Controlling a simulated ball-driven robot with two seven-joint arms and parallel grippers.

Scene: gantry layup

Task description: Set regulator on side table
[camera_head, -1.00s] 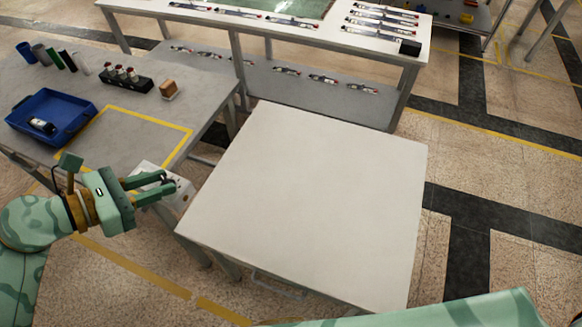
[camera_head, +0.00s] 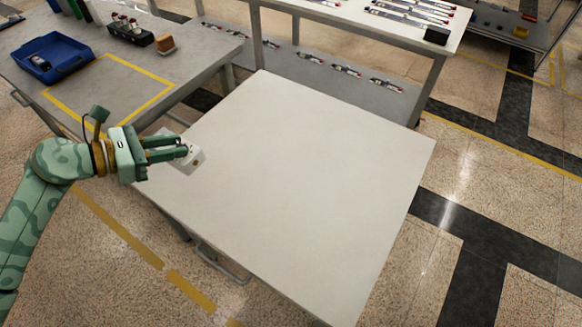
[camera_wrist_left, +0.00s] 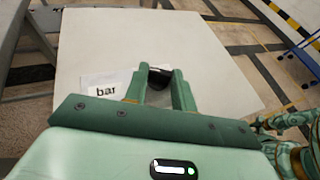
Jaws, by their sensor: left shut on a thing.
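The side table (camera_head: 310,180) has a bare white top and fills the middle of the head view. The regulator shows over the left part of this top; I cannot tell whether it touches.

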